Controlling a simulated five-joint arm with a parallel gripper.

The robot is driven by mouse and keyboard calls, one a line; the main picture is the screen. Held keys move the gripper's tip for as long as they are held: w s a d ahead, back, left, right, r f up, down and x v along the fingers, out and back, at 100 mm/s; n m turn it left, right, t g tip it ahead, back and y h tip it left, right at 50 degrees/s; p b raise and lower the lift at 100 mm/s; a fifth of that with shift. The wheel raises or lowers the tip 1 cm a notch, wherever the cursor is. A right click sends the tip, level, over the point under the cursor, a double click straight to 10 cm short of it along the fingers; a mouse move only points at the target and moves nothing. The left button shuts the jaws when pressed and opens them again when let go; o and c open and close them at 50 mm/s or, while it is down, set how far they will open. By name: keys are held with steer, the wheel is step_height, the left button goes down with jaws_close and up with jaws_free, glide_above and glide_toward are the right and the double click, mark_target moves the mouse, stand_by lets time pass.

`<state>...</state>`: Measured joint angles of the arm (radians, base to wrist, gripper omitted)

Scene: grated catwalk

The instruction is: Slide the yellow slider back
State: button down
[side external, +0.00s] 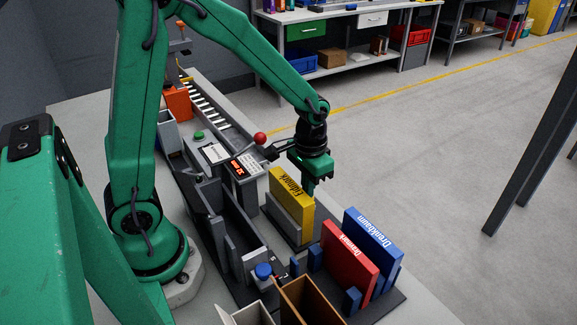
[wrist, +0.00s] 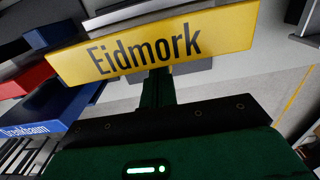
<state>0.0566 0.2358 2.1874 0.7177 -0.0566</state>
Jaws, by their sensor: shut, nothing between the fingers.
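A yellow upright block labelled Eidmork (side external: 290,200) stands in a grey holder (side external: 283,226) in the side external view. It also fills the upper part of the wrist view (wrist: 150,45), with its lettered face towards the camera. I see no other yellow piece on the bench that looks like a slider. My gripper (side external: 309,190) points down at the right end of the yellow block. Its fingers are shut and empty. In the wrist view the fingertips (wrist: 158,80) are close below the block's lower edge; I cannot tell whether they touch it.
A red block (side external: 348,258) and a blue block (side external: 371,245) stand in front of the yellow one. A red-knobbed lever (side external: 260,139) and a display panel (side external: 238,168) are behind left. A brown open box (side external: 312,300) is at the front. Open floor lies to the right.

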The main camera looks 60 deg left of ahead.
steer(key=shift+w, duration=0.95)
stand_by(0.7)
steer(key=shift+r, duration=0.1)
step_height(320, 180, up, 6)
steer(key=shift+f, duration=0.1)
stand_by(0.9)
steer(key=shift+s, duration=0.1)
steer(key=s+a+r+t, duration=0.2)
steer(key=s+r+t, duration=0.3)
steer(key=s+r, duration=0.6)
steer(key=s, duration=0.3)
steer(key=shift+s+r+t, duration=0.15)
steer(key=shift+s+t, duration=0.15)
